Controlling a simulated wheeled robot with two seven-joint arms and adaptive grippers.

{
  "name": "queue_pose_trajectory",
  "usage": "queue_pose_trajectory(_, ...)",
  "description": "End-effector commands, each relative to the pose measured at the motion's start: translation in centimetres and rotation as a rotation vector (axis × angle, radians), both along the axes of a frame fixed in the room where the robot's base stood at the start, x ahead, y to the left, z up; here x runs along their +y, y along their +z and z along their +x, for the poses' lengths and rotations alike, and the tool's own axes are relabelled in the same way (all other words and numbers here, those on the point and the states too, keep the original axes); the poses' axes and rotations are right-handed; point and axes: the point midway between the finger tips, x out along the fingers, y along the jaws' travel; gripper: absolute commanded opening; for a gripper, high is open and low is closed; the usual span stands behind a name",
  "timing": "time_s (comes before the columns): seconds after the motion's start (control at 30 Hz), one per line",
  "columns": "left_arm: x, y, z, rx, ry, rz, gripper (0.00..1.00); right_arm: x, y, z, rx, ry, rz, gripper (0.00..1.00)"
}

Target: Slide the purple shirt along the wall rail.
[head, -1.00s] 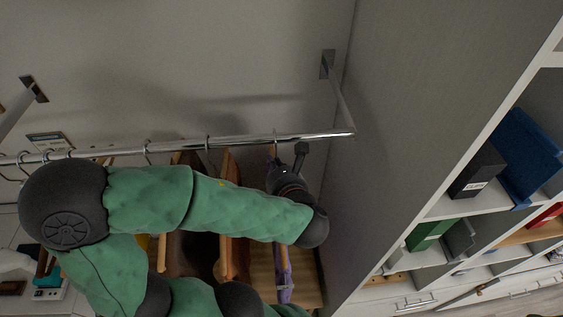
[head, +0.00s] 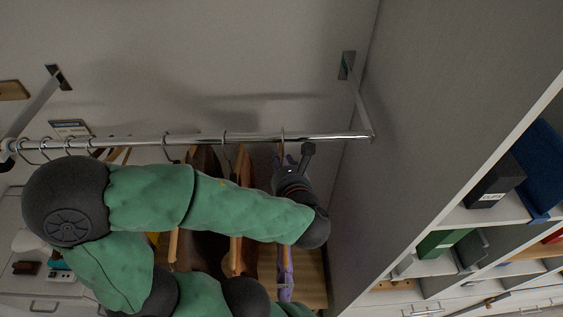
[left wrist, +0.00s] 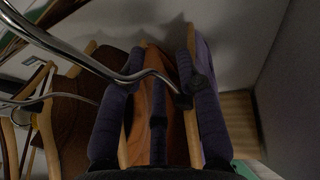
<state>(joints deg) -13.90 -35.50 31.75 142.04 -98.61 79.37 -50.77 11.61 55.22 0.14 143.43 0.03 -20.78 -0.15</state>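The purple shirt (head: 285,265) hangs on a wooden hanger, the rightmost one on the metal wall rail (head: 340,137). Its hook sits some way left of the rail's right end. My left arm crosses in front of the clothes, and its gripper (head: 302,162) is at the top of this hanger, just below the rail. In the left wrist view, purple cloth (left wrist: 204,55) and a wooden hanger bar are close at the dark fingertips (left wrist: 192,95). Whether the fingers are closed on the hanger is unclear. The arm hides much of the shirt. My right gripper is not in view.
Brown garments (head: 240,255) hang left of the shirt, with several more hooks further left. A grey panel (head: 430,110) stands at the rail's right end. Shelves hold a black box (head: 495,185) and a blue bin (head: 541,165). A short rail stretch right of the shirt is free.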

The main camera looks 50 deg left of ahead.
Motion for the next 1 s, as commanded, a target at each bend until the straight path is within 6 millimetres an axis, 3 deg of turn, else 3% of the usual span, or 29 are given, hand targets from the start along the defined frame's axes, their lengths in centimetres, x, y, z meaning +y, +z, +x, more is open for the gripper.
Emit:
queue_pose_trajectory(0.43, -0.6, 0.2, -0.2, -0.001, -0.003, 0.000, 0.36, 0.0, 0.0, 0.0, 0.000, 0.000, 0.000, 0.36)
queue_pose_trajectory(1.0, -4.8, 1.9, -2.5, -0.002, -0.006, -0.001, 0.36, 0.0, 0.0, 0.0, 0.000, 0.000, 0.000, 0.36)
